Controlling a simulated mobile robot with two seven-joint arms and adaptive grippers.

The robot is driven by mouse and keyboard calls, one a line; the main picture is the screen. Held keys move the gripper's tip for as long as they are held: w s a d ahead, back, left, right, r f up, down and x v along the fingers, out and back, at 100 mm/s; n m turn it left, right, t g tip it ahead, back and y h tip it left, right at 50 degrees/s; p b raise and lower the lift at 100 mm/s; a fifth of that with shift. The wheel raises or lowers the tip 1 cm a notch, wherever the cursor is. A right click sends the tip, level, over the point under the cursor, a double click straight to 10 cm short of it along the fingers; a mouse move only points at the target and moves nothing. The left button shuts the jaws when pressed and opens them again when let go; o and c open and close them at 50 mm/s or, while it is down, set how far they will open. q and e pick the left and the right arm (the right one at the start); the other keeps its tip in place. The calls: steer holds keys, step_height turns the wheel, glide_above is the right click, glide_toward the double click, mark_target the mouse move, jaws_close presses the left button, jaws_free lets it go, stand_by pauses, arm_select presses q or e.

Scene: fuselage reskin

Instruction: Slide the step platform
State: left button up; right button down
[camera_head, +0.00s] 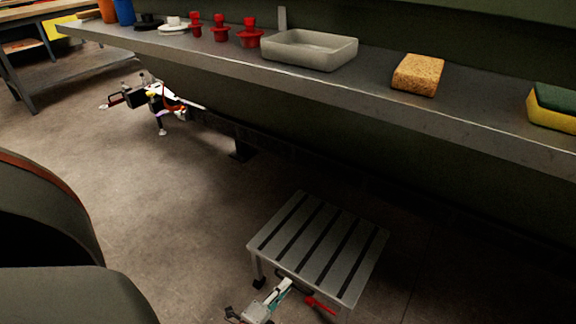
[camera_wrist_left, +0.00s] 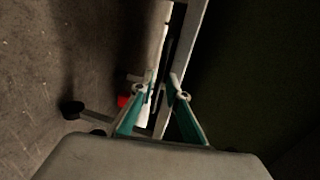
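The step platform (camera_head: 345,239) is a low grey stand with a slatted top and dark gaps. It stands on the floor in front of the bench, right of centre in the head view. My left gripper (camera_head: 283,285) is at its near edge, with teal-sided fingers. In the left wrist view, its fingertips (camera_wrist_left: 163,78) are close together with a thin part of the platform (camera_wrist_left: 188,40) between them, so it looks shut on that part. A red piece (camera_head: 320,305) shows beside the gripper, below the platform's edge. My right gripper is not in view.
A long grey shelf (camera_head: 230,66) runs above and behind the platform, holding a tray (camera_head: 310,50), a sponge (camera_head: 418,74) and red fittings (camera_head: 249,35). A black-and-white device (camera_head: 155,100) stands under it. The floor (camera_head: 170,215) left of the platform is clear.

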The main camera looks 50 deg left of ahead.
arm_select(q)
steer(key=shift+w+f, duration=0.1)
steer(key=shift+w, duration=0.45)
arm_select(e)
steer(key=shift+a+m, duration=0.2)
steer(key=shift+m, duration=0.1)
arm_select(q)
steer(key=shift+c, duration=0.3)
jaws_close()
steer(key=shift+s, duration=0.1)
